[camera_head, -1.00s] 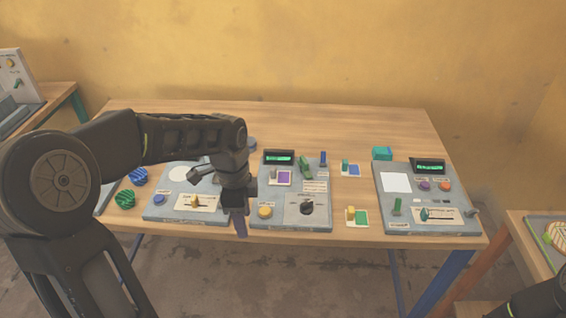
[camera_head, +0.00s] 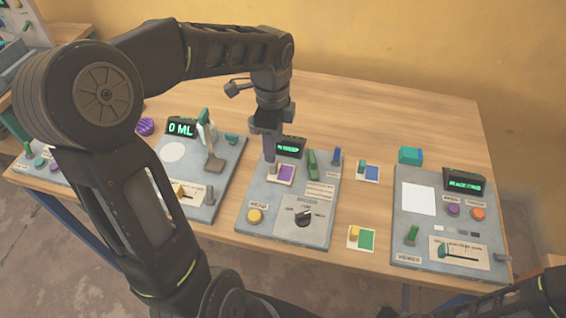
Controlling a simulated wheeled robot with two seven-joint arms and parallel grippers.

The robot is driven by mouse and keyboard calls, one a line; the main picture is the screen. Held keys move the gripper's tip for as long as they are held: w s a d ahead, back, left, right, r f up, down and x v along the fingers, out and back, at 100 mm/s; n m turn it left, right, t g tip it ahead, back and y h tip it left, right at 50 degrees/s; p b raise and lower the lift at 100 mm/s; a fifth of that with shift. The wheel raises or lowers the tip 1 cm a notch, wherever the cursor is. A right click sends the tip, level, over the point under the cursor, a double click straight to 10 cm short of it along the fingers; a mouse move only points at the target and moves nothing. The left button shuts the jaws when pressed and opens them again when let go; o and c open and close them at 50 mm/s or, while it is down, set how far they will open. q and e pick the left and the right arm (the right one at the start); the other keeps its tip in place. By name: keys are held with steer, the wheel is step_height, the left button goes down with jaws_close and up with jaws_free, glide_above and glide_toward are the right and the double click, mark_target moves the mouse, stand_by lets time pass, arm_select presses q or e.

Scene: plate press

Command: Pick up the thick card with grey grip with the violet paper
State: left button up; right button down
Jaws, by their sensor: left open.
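The thick card with violet paper (camera_head: 287,173) lies in a pale square on the middle panel (camera_head: 323,205). Its violet face shows at the right. Its grey grip is hidden or hard to make out behind my gripper. My left gripper (camera_head: 270,158) is open and points down over the left part of the card. I cannot tell whether a finger touches the card. My right arm shows dark at the lower right, and its gripper is not in view.
A card with blue paper (camera_head: 372,174) and one with green paper (camera_head: 366,240) lie on the table right of the panel. A green lever (camera_head: 312,164) and a display (camera_head: 289,147) stand close to the card. A panel with a white square (camera_head: 419,199) is farther right.

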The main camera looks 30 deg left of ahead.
mark_target(281, 169)
arm_select(q)
steer(key=shift+f, duration=1.35)
steer(key=shift+f, duration=0.1)
step_height(281, 169, down, 5)
steer(key=shift+f+p, duration=0.1)
steer(key=shift+p, duration=0.6)
steer(key=shift+c, duration=0.4)
jaws_close()
